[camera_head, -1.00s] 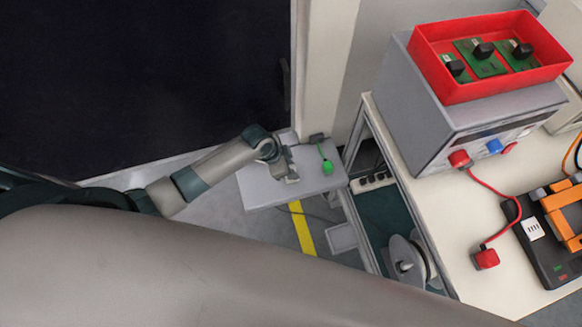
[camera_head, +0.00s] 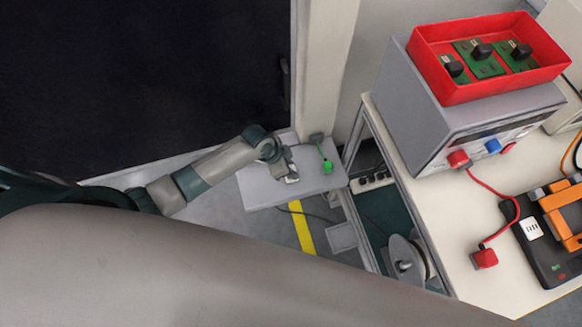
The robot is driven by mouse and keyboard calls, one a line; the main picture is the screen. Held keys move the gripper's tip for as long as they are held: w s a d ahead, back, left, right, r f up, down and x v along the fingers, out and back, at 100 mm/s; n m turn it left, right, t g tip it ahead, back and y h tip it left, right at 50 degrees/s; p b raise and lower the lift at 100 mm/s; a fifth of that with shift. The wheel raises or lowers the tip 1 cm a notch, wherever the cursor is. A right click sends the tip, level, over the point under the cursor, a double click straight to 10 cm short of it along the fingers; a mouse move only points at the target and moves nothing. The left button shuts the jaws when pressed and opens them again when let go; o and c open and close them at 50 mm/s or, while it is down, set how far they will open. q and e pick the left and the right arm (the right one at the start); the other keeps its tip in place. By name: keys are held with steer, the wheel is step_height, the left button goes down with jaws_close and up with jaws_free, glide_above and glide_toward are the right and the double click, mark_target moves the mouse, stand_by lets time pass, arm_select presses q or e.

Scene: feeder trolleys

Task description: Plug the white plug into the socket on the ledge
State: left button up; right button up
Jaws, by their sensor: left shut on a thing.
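The ledge (camera_head: 258,188) is a pale grey shelf at the middle of the view. My left gripper (camera_head: 291,178) is over its front part, pointing down, shut on a small pale piece that I take to be the white plug (camera_head: 293,180). The fingers hide most of it. A small grey block (camera_head: 317,138) stands at the ledge's back edge, with a green lead and green plug (camera_head: 327,166) in front of it. I cannot make out the socket's openings or whether the white plug touches anything. My right gripper is out of view.
A power strip (camera_head: 373,182) and a cable reel (camera_head: 406,262) sit in the trolley right of the ledge. A bench (camera_head: 480,270) holds a grey instrument (camera_head: 410,110) with a red tray (camera_head: 440,95) on top. A dark cord hangs below the ledge's front edge.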

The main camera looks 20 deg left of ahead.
arm_select(q)
steer(key=shift+f+b, duration=0.4)
steer(key=shift+f, duration=0.2)
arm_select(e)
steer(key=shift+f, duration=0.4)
arm_select(q)
steer(key=o, duration=1)
steer(key=shift+o, duration=0.2)
steer(key=shift+a+r, duration=0.15)
steer(key=shift+r, duration=0.3)
steer(key=b+v, duration=0.1)
steer(key=v, duration=1.5)
steer(key=shift+s+a+r, duration=0.15)
steer(key=shift+s+a, duration=0.05)
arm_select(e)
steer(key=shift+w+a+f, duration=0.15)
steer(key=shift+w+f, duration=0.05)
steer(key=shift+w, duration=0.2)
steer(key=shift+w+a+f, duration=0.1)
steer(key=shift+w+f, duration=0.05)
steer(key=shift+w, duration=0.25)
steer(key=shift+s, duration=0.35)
